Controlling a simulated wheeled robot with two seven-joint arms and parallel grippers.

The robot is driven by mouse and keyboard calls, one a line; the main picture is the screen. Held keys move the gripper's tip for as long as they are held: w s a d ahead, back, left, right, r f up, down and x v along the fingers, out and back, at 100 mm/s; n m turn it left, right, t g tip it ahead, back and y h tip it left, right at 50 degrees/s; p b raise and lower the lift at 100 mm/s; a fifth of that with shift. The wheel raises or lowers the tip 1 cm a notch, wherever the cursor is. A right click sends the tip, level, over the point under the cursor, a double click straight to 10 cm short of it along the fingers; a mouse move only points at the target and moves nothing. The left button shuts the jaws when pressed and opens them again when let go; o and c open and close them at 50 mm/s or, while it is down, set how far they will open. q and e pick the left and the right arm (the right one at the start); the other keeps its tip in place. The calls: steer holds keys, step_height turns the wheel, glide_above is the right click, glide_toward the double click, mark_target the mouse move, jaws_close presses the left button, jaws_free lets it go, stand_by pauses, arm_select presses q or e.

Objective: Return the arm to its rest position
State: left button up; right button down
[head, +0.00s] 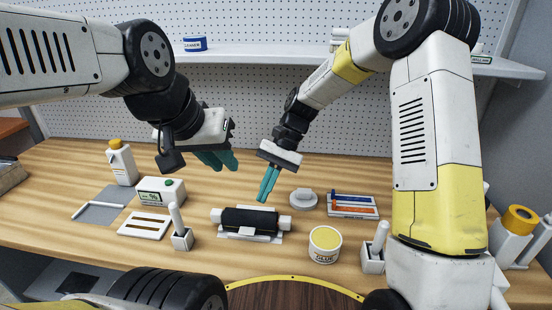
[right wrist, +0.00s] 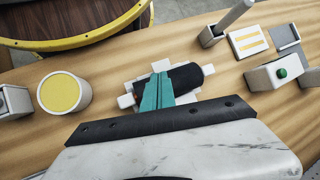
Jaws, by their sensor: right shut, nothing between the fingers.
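My right gripper (head: 265,201) reaches down from the upper right in the head view. Its teal fingers are together and empty, with the tips just behind and above a black sleeve-like cylinder (head: 249,219) on a white cradle (head: 218,216). In the right wrist view the shut fingers (right wrist: 150,112) overlap part of the black cylinder (right wrist: 186,77); I cannot tell whether they touch it. My left gripper (head: 222,163) hangs above the back of the bench, left of the right gripper. Its teal fingers overlap from this angle, so their gap is unclear.
On the wooden bench (head: 70,165) stand a yellow-topped tub (head: 325,245), a round grey piece (head: 303,198), a tray with blue and orange strips (head: 352,205), a green-button box (head: 161,190), a bottle (head: 122,162) and brush holders (head: 181,238). A shelf (head: 270,57) runs behind.

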steer(key=s+d+r+n+t+h, duration=0.1)
steer(key=s+d+r+t, duration=0.15)
steer(key=d+r, duration=0.35)
steer(key=s+d+r+t, duration=0.1)
steer(key=d+r+t, duration=0.3)
steer(key=d+r, duration=0.25)
steer(key=s+d+r+n+t+h, duration=0.1)
steer(key=s+d+r+t, duration=0.3)
steer(key=s+d, duration=0.5)
steer(key=shift+d+r+t, duration=0.35)
steer(key=shift+d+t, duration=0.2)
steer(key=shift+t, duration=0.1)
